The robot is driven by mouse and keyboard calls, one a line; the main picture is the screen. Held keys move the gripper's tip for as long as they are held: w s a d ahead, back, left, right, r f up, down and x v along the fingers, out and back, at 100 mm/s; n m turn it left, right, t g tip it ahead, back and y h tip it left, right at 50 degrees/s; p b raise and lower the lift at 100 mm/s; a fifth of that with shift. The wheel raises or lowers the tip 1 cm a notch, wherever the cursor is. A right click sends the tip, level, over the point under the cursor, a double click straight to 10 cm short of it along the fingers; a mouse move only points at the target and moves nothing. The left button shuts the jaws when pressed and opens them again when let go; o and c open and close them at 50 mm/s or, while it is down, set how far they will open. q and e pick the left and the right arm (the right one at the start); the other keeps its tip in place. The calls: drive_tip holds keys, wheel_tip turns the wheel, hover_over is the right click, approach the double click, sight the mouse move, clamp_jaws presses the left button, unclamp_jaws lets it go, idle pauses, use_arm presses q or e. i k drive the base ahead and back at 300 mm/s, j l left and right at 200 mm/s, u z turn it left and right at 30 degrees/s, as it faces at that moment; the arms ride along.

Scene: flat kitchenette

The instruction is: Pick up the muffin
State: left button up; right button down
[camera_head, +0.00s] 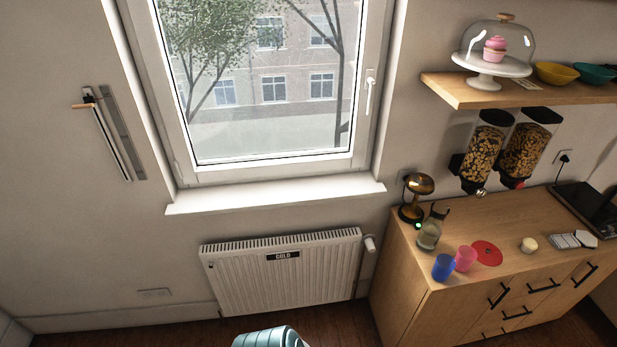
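A pink-topped muffin (494,49) stands under a clear glass dome (526,42) with a wooden knob. The dome rests on a white cake stand (491,84) on the wooden wall shelf (459,95) at the upper right. The dome encloses the muffin. Neither of my grippers can be made out in the head view.
Below the shelf, two cereal dispensers (480,148) hang above a wooden counter (455,223). The counter holds a bottle (431,231), a blue cup (444,268), a pink cup (465,258) and a red disc (488,253). Yellow (556,73) and teal (596,73) bowls sit right of the stand.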

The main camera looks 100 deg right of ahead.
sight(528, 246)
drive_tip(key=k+z, duration=0.15)
drive_tip(key=z, duration=1.8)
drive_tip(key=i+j+z, duration=0.1)
drive_tip(key=z, duration=2.8)
drive_tip(key=l+u, duration=0.1)
drive_tip(key=u, duration=0.8)
drive_tip(key=l+u, duration=0.1)
drive_tip(key=u, duration=0.35)
drive_tip(key=k+u, duration=0.1)
drive_tip(key=u, duration=0.35)
drive_tip(key=l+u, duration=0.1)
drive_tip(key=u, duration=0.35)
drive_tip(key=k+u, duration=0.1)
drive_tip(key=u, duration=0.35)
drive_tip(key=k+j+u, duration=0.15)
drive_tip(key=u, duration=1.1)
drive_tip(key=z, duration=2.4)
drive_tip(key=l, duration=0.1)
